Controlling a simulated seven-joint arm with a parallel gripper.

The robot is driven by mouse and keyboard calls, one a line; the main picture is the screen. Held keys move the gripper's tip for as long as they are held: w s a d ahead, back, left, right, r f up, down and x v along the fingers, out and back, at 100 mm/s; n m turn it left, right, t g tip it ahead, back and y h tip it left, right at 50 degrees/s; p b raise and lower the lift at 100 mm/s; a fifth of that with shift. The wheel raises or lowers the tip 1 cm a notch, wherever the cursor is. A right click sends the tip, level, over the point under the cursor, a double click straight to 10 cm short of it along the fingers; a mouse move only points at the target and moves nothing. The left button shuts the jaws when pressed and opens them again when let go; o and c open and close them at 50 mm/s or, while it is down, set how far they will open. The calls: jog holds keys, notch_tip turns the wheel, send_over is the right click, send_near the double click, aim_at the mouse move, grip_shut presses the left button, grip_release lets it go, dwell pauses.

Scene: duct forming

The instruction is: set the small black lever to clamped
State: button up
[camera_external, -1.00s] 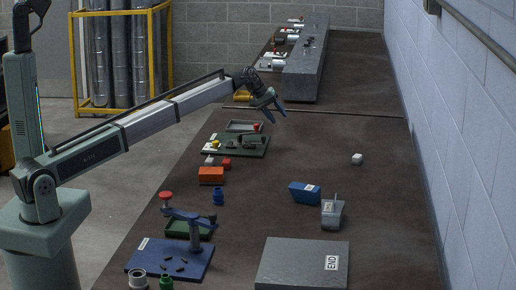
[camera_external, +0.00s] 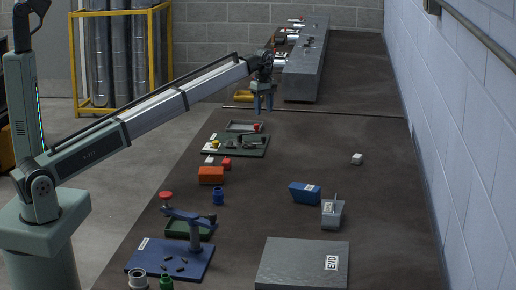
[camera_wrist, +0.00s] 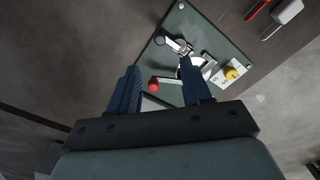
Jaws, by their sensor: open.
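A dark green board (camera_external: 222,152) lies on the bench below my gripper. It also shows in the wrist view (camera_wrist: 226,48). It carries a red ball knob (camera_wrist: 154,84), a yellow knob (camera_wrist: 231,73) beside a white marked label (camera_wrist: 219,77), and metal fittings with a dark lever-like part (camera_wrist: 184,50). I cannot tell for sure which part is the small black lever or its setting; a finger partly covers the fittings. My gripper (camera_external: 264,111) points down above the board's far side, open and empty. Its blue fingers (camera_wrist: 158,68) span part of the board in the wrist view.
An orange block (camera_external: 211,175), small red and white blocks, and a blue stand with a red knob (camera_external: 166,195) are nearer the camera. A long grey block (camera_external: 306,75) stands behind. The bench right of the board is mostly clear.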

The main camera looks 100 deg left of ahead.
notch_tip(320, 180, down, 11)
jog(key=shift+f, duration=0.1)
dwell(0.4)
jog(key=shift+c, duration=0.3)
grip_shut()
